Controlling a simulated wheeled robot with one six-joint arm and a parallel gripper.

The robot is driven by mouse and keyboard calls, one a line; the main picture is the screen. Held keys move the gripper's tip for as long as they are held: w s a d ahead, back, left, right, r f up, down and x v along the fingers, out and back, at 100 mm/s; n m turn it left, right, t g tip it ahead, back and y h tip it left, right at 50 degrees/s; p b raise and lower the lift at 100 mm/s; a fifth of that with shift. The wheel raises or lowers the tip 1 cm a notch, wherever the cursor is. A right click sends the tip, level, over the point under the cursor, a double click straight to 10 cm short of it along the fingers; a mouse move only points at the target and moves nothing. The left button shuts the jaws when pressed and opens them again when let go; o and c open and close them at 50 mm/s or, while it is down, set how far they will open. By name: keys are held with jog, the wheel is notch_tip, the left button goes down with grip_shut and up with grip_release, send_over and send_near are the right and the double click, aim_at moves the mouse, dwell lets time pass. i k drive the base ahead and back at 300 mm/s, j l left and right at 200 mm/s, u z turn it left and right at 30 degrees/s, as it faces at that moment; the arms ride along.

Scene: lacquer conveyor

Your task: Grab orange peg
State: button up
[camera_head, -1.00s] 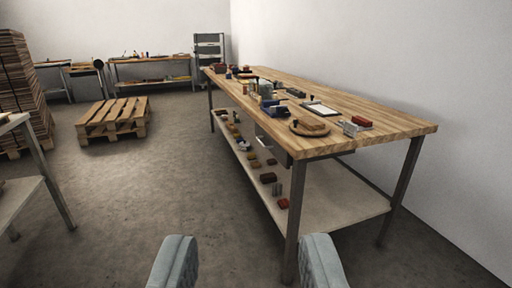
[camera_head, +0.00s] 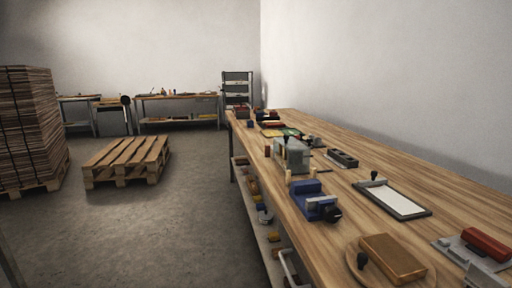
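I cannot make out an orange peg for certain. A small reddish-orange upright piece (camera_head: 268,151) stands near the left edge of the workbench (camera_head: 440,202), left of a grey metal device (camera_head: 292,155). It is too small to tell whether it is a peg. Short tan upright pieces (camera_head: 288,175) stand just in front of that device. My gripper's fingers do not show in the current view.
A blue vise-like tool (camera_head: 314,201), a framed white sheet (camera_head: 392,201), a brown block (camera_head: 393,258) on a round board and a red-topped fixture (camera_head: 485,244) crowd the bench. A pallet (camera_head: 127,160) and stacked boards (camera_head: 33,125) stand left; floor between is clear.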

aim_at(267, 147)
jog(key=i+j, duration=0.25)
jog(key=j, duration=0.15)
jog(key=i+j, duration=0.25)
jog(key=j, duration=0.15)
jog(key=i+j, duration=0.5)
jog(key=j, duration=0.25)
jog(key=i+z, duration=0.1)
jog(key=i, duration=0.45)
jog(key=i+j+z, duration=0.1)
jog(key=i, duration=0.45)
jog(key=i+l, duration=0.4)
